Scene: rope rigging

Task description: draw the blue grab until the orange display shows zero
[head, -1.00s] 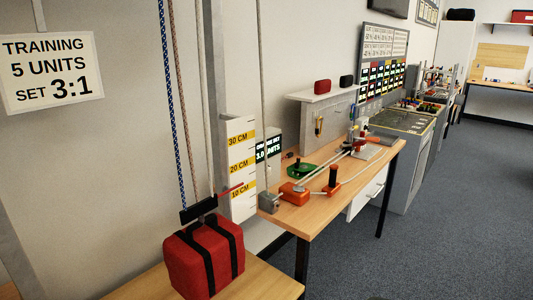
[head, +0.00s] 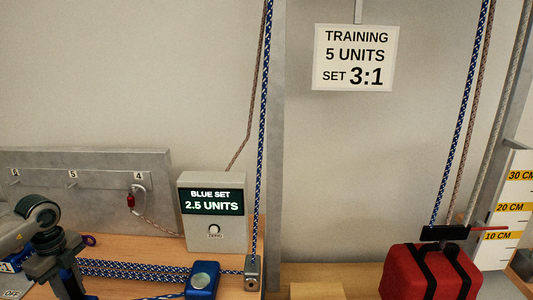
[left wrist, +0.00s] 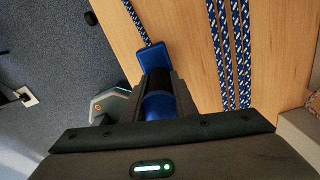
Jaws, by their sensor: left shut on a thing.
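My left gripper (head: 68,280) is low at the left of the head view, over the wooden bench. In the left wrist view its jaws (left wrist: 157,92) are shut on the blue grab (left wrist: 159,106), which has a black band and a blue plate with a blue-and-white rope running from it. In the head view the grab is hidden or cannot be made out. The blue set display (head: 210,202) reads 2.5 UNITS. The orange display is out of view. My right gripper is not in view.
Blue-and-white ropes (head: 140,268) run along the bench by a blue clutch (head: 203,281) and a metal pulley block (head: 252,273). A red bag (head: 430,275) hangs or rests at right; its pointer is slightly above 10 CM on the scale (head: 508,215). A sign (head: 354,58) reads 5 UNITS, SET 3:1.

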